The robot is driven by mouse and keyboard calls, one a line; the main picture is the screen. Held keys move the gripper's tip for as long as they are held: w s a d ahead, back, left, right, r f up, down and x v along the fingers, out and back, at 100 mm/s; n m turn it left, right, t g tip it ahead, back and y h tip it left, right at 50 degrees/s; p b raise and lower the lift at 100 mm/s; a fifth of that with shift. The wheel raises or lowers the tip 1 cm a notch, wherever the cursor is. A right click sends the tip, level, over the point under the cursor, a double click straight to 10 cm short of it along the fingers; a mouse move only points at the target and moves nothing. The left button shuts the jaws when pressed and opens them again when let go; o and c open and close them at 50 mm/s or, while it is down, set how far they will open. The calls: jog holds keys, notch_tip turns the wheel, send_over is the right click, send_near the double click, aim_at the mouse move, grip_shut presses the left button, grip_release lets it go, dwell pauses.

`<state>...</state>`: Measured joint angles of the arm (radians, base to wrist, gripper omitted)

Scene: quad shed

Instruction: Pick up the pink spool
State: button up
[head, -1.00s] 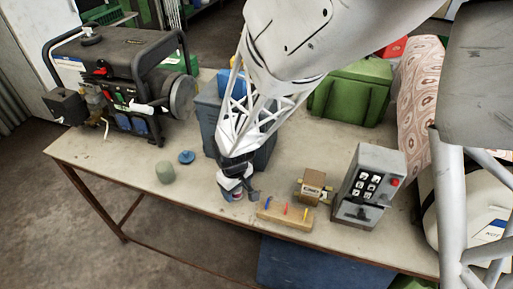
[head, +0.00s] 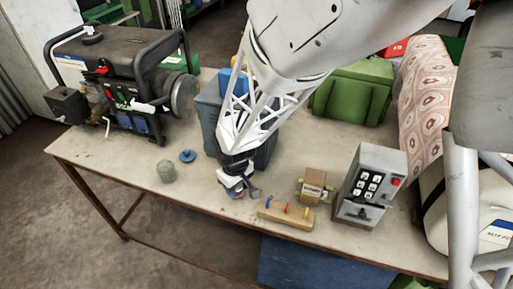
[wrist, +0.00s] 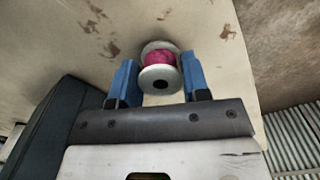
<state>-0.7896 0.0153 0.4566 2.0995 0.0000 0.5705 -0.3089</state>
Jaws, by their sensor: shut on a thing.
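The pink spool (wrist: 160,59) has white flanges and pink thread; in the wrist view it sits between the two blue fingers of my gripper (wrist: 159,66). The fingers are shut on it, one on each side. In the head view my gripper (head: 240,190) is low near the table's front edge, left of the wooden block with pegs. There the spool is mostly hidden by my gripper, and I cannot tell whether it touches the tabletop.
The table (head: 130,165) holds a generator (head: 125,75), a green-grey cylinder (head: 166,172), a blue knobbed disc (head: 187,156), a pegged wooden block (head: 286,217), a small cardboard box (head: 313,187), a grey keypad box (head: 370,185) and a green case (head: 353,92). Bare tabletop lies front left.

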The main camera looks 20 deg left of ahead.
aim_at(238, 188)
jog(key=shift+r, duration=0.8)
jog(key=shift+s+d+r, duration=0.15)
jog(key=shift+r, duration=0.2)
jog(key=shift+s+d+r, duration=0.15)
jog(key=shift+r, duration=0.2)
jog(key=s+d+r, duration=0.1)
jog(key=s+d, duration=0.9)
jog(key=s, duration=0.1)
jog(key=shift+d+r, duration=0.2)
jog(key=shift+d, duration=0.05)
